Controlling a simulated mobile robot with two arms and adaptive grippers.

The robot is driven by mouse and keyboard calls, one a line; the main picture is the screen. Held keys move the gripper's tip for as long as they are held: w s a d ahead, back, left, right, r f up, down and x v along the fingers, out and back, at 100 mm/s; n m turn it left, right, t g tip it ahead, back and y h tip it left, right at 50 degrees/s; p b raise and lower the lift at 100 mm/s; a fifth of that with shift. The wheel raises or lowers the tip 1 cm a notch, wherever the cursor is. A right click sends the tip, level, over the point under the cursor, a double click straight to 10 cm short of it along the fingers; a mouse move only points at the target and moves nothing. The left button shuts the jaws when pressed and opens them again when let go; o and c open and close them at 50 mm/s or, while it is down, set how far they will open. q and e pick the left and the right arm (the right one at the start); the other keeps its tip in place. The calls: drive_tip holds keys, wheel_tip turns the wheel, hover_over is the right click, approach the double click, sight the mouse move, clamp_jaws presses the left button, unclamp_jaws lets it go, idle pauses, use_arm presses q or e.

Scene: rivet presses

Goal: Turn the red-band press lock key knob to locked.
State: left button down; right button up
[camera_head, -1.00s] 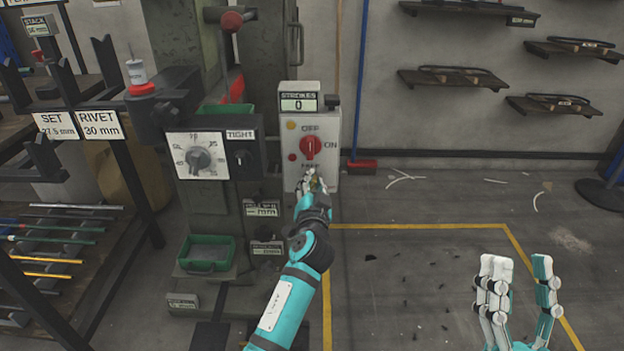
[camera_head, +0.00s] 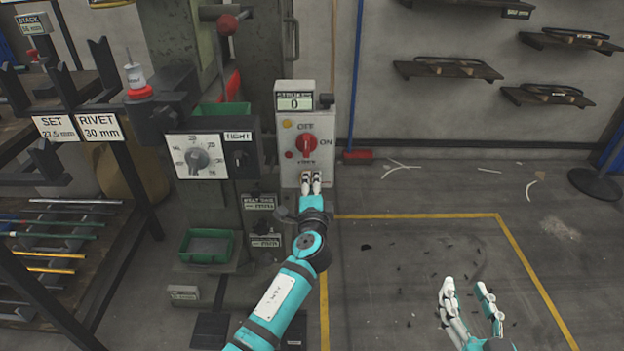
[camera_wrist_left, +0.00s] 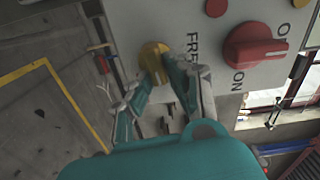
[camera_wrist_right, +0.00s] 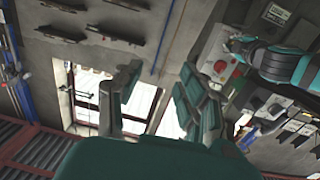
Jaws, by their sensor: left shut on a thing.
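The lock key knob is a small brass-yellow knob (camera_wrist_left: 153,62) on the light control box (camera_head: 318,172), beside lettering that reads FREE in part. My left gripper (camera_head: 311,180) is at the lower part of the box and hides most of the knob in the head view. In the left wrist view its fingers (camera_wrist_left: 162,76) are shut on the knob. Which way the key points is hard to tell. My right gripper (camera_head: 464,288) is open and empty over the floor at the lower right; its spread fingers show in the right wrist view (camera_wrist_right: 155,90).
Above the knob is a red rotary switch (camera_head: 307,145) between OFF and ON, with a strokes counter (camera_head: 295,102) reading 0. Left of the box are a dial panel (camera_head: 196,158) and a green tray (camera_head: 207,245).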

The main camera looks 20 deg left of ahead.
use_arm(q)
drive_tip(key=shift+f+m, duration=0.1)
drive_tip(key=shift+m, duration=0.8)
use_arm(e)
drive_tip(key=shift+s+d+f+g, duration=0.15)
drive_tip(key=shift+f+g, duration=0.25)
drive_tip(key=shift+f, duration=0.3)
drive_tip(key=shift+s+d+f+g, duration=0.15)
drive_tip(key=shift+f+g, duration=0.25)
drive_tip(key=shift+f, duration=0.25)
use_arm(q)
drive_tip(key=c, duration=1.3)
unclamp_jaws()
drive_tip(key=v, duration=1.2)
